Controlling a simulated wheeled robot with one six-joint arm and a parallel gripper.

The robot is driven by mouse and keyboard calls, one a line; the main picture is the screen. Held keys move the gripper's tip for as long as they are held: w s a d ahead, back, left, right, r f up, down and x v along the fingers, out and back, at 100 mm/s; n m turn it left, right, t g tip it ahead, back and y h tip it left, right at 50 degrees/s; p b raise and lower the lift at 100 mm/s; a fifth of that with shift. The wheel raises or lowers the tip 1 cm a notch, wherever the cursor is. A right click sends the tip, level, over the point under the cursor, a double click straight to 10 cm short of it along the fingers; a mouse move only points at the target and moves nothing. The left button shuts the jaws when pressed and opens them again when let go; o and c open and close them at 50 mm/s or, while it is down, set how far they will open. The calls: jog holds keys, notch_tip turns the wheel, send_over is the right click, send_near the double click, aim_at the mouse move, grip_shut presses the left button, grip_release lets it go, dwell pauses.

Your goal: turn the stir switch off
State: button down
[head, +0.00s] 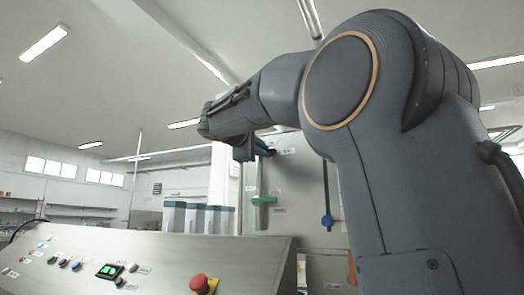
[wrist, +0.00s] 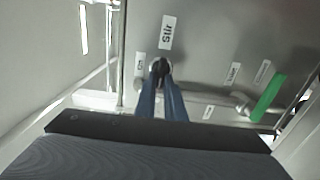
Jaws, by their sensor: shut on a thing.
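The stir switch (wrist: 160,66) is a small dark knob on the grey panel, just below the label reading "Stir" (wrist: 168,32). My gripper (wrist: 161,78) has its two blue fingers closed on the knob, one on each side. The fingers cover part of the knob, and I cannot tell which way it is turned. In the head view my gripper (head: 265,150) reaches the upper part of the upright panel (head: 290,215), and the switch is hidden there.
A green handle (head: 264,200) is on the panel below my gripper; it also shows at right in the wrist view (wrist: 268,97). A blue knob (head: 326,221) hangs to its right. A sloped console (head: 150,255) with several buttons and a red mushroom button (head: 199,282) stands in front.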

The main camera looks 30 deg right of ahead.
jog(key=c, duration=1.8)
grip_release()
jog(key=shift+c, duration=0.2)
jog(key=b+v, duration=0.1)
jog(key=v, duration=0.7)
